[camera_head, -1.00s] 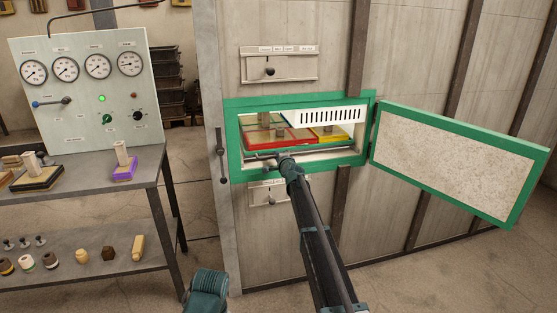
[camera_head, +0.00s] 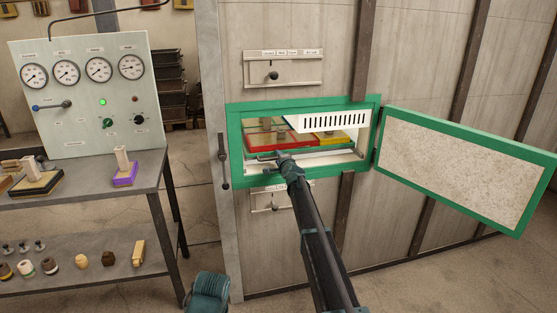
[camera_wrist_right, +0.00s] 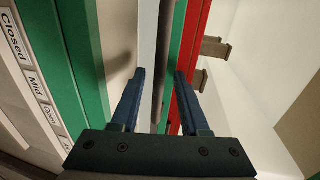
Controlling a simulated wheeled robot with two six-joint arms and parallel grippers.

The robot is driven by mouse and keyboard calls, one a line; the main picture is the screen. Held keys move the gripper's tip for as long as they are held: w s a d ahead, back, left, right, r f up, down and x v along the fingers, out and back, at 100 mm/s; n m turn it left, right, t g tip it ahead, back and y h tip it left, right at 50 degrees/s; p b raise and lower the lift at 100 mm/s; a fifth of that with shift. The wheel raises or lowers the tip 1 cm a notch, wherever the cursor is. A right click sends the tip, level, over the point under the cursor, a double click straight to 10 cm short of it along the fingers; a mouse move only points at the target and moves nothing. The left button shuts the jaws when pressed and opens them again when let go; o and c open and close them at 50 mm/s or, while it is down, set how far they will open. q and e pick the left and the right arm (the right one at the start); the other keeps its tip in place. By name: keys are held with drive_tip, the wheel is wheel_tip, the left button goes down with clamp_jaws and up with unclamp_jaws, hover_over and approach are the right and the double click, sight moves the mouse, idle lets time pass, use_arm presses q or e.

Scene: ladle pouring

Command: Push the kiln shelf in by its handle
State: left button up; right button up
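The kiln opening has a green frame (camera_head: 236,150); its green-edged door (camera_head: 465,170) stands open to the right. A grey handle bar (camera_head: 335,152) runs across the shelf front. My right gripper (camera_head: 272,158) is at the bar's left part. In the right wrist view the gripper (camera_wrist_right: 161,75) has its fingers apart, one on each side of the handle bar (camera_wrist_right: 164,60), with visible gaps. My left gripper is not in view.
A white slotted panel (camera_head: 333,121) hangs at the top of the opening. Sliders with labels sit above (camera_head: 283,69) and below the opening. A grey table (camera_head: 80,200) with stamps and a gauge panel (camera_head: 85,95) stands to the left.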

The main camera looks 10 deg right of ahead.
drive_tip(key=shift+s, duration=0.1)
drive_tip(key=p+v, duration=0.2)
drive_tip(key=v, duration=1.1)
drive_tip(key=shift+s+p, duration=0.35)
drive_tip(key=shift+p, duration=0.05)
